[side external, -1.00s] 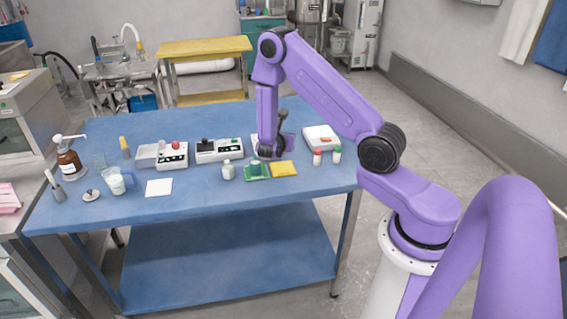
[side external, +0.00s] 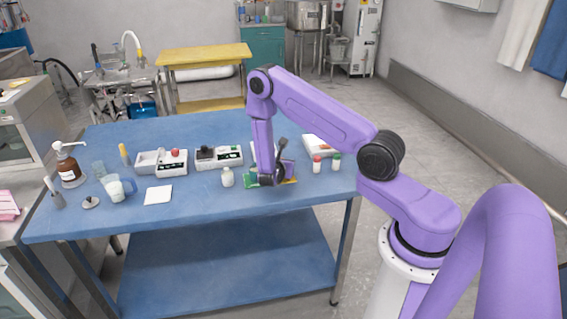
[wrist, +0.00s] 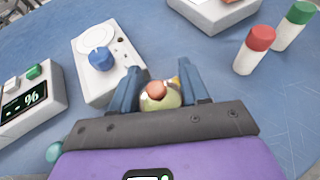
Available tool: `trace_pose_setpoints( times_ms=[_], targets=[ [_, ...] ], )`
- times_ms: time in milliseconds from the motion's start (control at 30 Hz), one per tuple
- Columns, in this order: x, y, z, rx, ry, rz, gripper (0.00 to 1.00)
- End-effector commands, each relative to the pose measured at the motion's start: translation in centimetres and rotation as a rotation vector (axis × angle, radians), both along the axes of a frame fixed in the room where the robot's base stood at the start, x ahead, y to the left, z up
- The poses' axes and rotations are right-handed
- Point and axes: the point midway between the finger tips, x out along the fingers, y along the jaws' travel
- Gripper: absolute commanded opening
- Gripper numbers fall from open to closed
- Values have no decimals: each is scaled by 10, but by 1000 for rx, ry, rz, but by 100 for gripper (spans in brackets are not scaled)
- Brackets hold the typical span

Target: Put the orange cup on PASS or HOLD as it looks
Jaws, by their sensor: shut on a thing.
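My gripper (wrist: 157,95) is shut on a small round thing with an orange top and a pale yellowish lower part, which I take to be the orange cup (wrist: 157,90). In the side view my gripper (side external: 268,182) is low over the green pad (side external: 249,183) and the yellow pad (side external: 290,181) and hides much of both. The cup cannot be made out there. No PASS or HOLD lettering is readable. A teal round thing (wrist: 54,152) shows left of my gripper in the wrist view.
Red-capped (side external: 317,164) and green-capped (side external: 335,162) vials stand right of the pads. A white jar (side external: 227,178) stands left. A white unit with a blue knob (wrist: 98,58) and a display unit (wrist: 28,98) lie beyond. The blue table's (side external: 210,215) front strip is clear.

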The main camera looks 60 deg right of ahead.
Motion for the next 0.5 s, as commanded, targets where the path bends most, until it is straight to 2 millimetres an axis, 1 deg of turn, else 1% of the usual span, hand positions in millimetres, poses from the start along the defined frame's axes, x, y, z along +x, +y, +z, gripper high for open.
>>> trace_pose_setpoints(
  times_ms=[167,200,500],
  targets=[
    [0,0,-3,0,0,0,0],
    [0,0,-3,0,0,0,56],
    [0,0,-3,0,0,0,56]
  ],
)
